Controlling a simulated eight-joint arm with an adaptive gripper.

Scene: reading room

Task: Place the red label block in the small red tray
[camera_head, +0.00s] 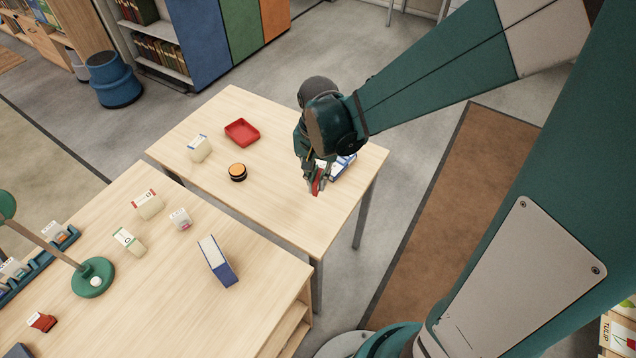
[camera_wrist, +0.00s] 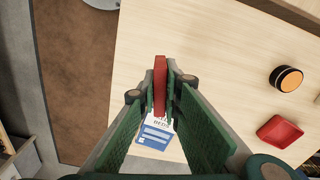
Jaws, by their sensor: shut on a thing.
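My gripper (camera_head: 314,180) is over the right part of the far table, with its fingers shut on the red label block (camera_head: 318,183). The block also shows in the wrist view (camera_wrist: 160,82), upright and narrow between the fingertips. I cannot tell whether it touches the tabletop. The small red tray (camera_head: 242,131) sits near the back of the same table, left of my gripper. It looks empty. In the wrist view the tray (camera_wrist: 280,131) is at the lower right, apart from the gripper.
A blue-and-white box (camera_head: 344,165) lies right beside the gripper, partly hidden by it. An orange-topped black round object (camera_head: 237,172) and a cream block (camera_head: 200,148) stand on the far table (camera_head: 275,215). The near table holds a blue book (camera_head: 217,261) and a green lamp (camera_head: 93,278).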

